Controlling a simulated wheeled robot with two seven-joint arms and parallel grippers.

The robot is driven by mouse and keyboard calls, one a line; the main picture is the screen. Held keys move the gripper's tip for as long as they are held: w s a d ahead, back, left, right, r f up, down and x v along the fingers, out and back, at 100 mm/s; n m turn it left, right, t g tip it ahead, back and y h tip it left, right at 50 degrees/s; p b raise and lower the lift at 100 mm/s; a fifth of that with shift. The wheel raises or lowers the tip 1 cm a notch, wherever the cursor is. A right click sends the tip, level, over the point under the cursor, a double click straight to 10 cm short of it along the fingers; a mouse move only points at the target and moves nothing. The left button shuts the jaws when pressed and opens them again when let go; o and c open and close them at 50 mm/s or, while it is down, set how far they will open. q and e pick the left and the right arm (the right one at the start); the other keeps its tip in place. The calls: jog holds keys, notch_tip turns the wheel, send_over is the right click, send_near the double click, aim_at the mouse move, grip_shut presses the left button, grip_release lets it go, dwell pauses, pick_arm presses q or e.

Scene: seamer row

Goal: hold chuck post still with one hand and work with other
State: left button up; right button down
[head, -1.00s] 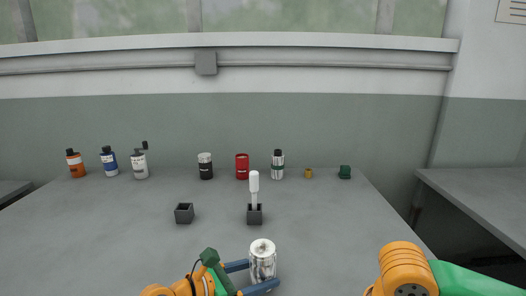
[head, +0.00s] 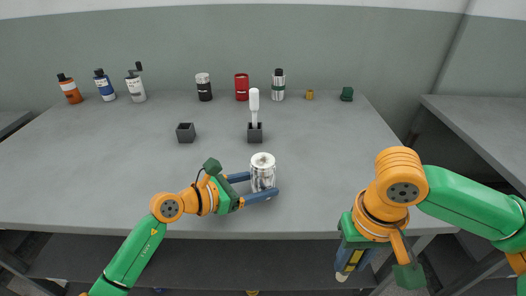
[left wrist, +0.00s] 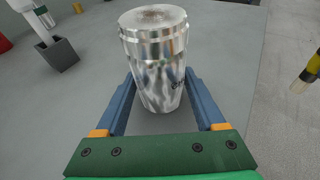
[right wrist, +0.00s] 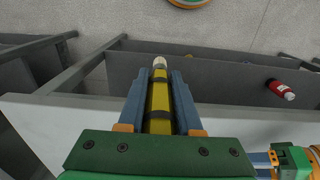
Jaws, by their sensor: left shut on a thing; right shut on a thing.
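A shiny silver cylinder (head: 263,172), which I take to be the chuck post, stands upright near the table's front edge. It also shows in the left wrist view (left wrist: 157,60). My left gripper (head: 262,186) is shut on its lower part, with one blue finger on each side. My right gripper (head: 349,266) points down in front of the table's front edge. It is shut on a yellow and black stick-like tool (right wrist: 160,98) with a white tip. The tool is apart from the cylinder.
A white-handled tool (head: 254,105) stands in a dark block (head: 255,134); an empty-looking dark block (head: 185,133) is left of it. Several bottles and cans line the back, including a red can (head: 241,87). The table (head: 100,190) is clear around the cylinder. A red canister (right wrist: 278,88) lies below.

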jog(key=shift+w, duration=0.1)
jog(key=w+a+r+t+y, duration=0.1)
jog(key=w+a+r+t, duration=0.2)
jog(key=w+a+r, duration=0.65)
jog(key=w+a+r+t+y, duration=0.2)
jog(key=w+a+r, duration=0.35)
jog(key=r, duration=0.65)
notch_tip(320, 180, down, 6)
jog(key=d, duration=0.1)
jog(key=shift+w, duration=0.3)
jog(key=shift+f, duration=0.75)
